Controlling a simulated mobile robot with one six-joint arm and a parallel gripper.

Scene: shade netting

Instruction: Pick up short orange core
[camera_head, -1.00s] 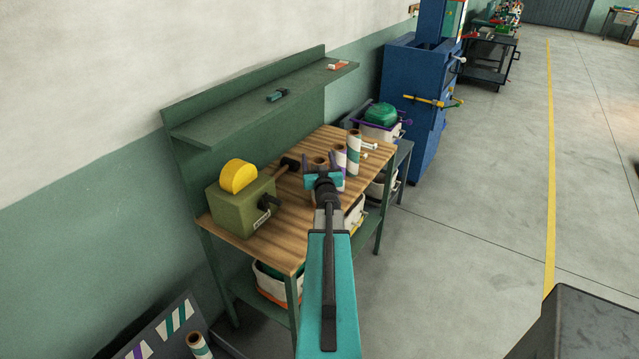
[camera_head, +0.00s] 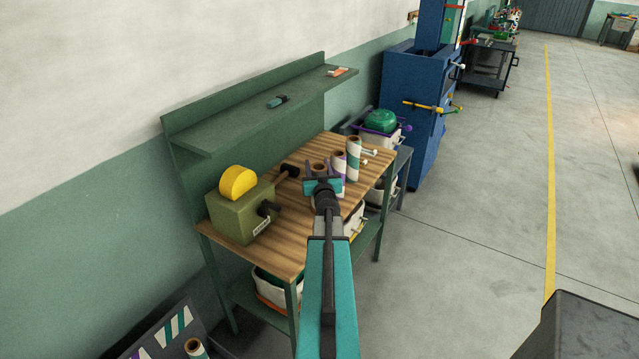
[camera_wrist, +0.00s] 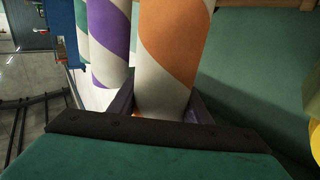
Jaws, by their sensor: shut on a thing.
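The short orange core (camera_wrist: 172,50), a white tube with an orange spiral band, stands between the fingers of my gripper (camera_wrist: 160,105) in the wrist view. The gripper is shut on it. In the head view my gripper (camera_head: 322,183) is over the wooden bench top, and the core's brown rim (camera_head: 318,168) shows just beyond it; most of the core is hidden by the gripper. A purple-striped core (camera_head: 339,165) and a green-striped core (camera_head: 353,155) stand close behind to the right. The purple-striped core also shows left of the held core in the wrist view (camera_wrist: 108,45).
The wooden bench (camera_head: 270,250) has an olive box with a yellow disc (camera_head: 238,181) at its left and a dark-headed hammer (camera_head: 288,170) behind. A green shelf (camera_head: 250,108) overhangs the back. A blue machine (camera_head: 405,105) stands beyond the bench.

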